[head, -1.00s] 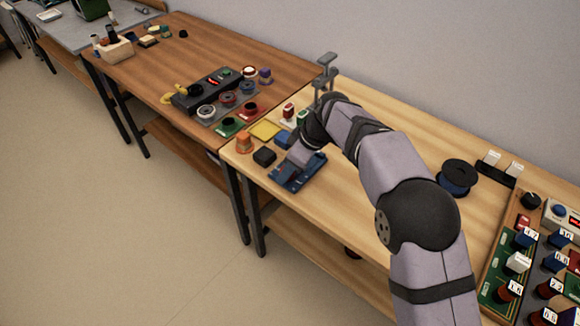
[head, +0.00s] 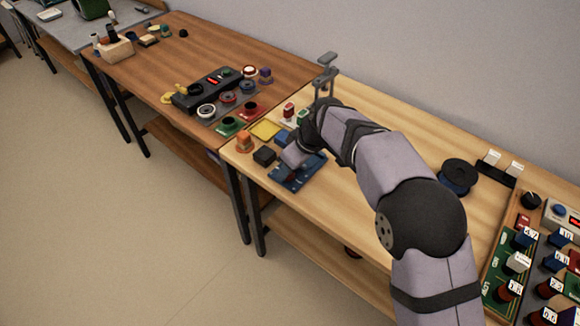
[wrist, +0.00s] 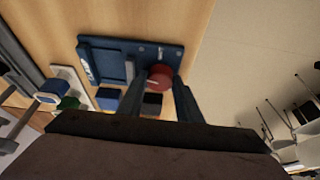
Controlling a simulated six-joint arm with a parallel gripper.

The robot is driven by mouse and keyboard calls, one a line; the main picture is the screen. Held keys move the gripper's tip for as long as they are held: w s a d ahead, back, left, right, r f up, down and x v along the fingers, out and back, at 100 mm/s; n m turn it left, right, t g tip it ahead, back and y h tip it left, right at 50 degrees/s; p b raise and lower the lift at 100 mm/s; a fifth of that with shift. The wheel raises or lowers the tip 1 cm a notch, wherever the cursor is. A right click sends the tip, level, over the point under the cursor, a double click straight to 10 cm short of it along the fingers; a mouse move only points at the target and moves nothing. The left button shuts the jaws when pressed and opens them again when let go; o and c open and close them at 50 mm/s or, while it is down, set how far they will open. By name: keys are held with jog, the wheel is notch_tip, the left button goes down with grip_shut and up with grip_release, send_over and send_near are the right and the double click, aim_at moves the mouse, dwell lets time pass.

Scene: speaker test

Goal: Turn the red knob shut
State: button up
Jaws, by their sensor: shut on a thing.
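The red knob (wrist: 160,77) shows in the wrist view, round with a pale line on its face. It sits at one end of a blue board (wrist: 106,59). My gripper (wrist: 162,86) has one finger on each side of the knob and is shut on it. In the head view the blue board (head: 284,180) lies near the front left of the light wooden table. My gripper hangs over the board there, and the arm hides the knob in that view.
Close to the board stand a black block (head: 264,155), an orange piece (head: 244,141) and a yellow tray (head: 265,130). A grey stand (head: 325,78) rises behind my wrist. A black spool (head: 459,176) lies to the right. The table's middle is mostly clear.

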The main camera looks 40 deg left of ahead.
jog(key=m, duration=0.1)
jog(key=m+t+p, duration=0.1)
jog(key=m, duration=0.1)
jog(key=m+p, duration=0.1)
jog(key=shift+s+r+t+h, duration=0.15)
jog(key=shift+s+t+h, duration=0.1)
jog(key=shift+t+h, duration=0.05)
jog(key=shift+a+m+t+h+p, duration=0.1)
jog(key=shift+m+t+h+p, duration=0.4)
jog(key=shift+m, duration=1.7)
jog(key=o, duration=0.8)
jog(key=shift+s+b+v, duration=0.2)
jog(key=shift+b+v, duration=0.4)
jog(key=shift+v, duration=2.95)
